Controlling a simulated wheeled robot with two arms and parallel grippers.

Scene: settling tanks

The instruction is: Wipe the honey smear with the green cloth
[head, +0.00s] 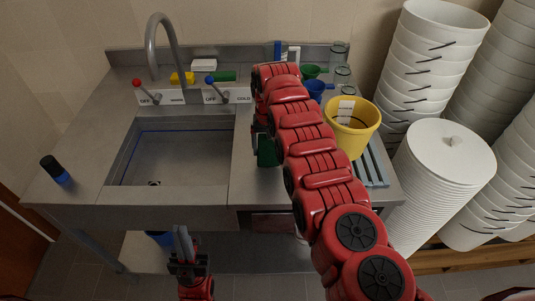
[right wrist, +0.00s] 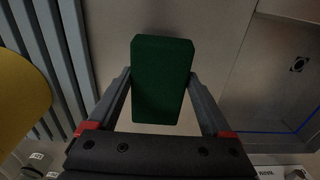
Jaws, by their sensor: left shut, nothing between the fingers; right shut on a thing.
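The green cloth (head: 267,152) looks like a thick dark green folded block. My right gripper (right wrist: 160,78) is shut on it, with one finger on each side in the right wrist view, where the cloth (right wrist: 162,80) fills the space between the fingers. In the head view the cloth is over the steel counter to the right of the sink, partly hidden by my right arm. I cannot tell whether it touches the counter. My left gripper (head: 184,244) is shut and empty in front of the sink's front edge. I see no honey smear; my right arm covers part of the counter.
The sink basin (head: 170,158) lies left of the cloth, with a tall faucet (head: 162,45) behind. A yellow bucket (head: 352,125) stands right of my arm by a grey slatted rack (head: 373,165). A dark bottle (head: 54,168) stands at left. Stacked white buckets (head: 425,70) fill the right.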

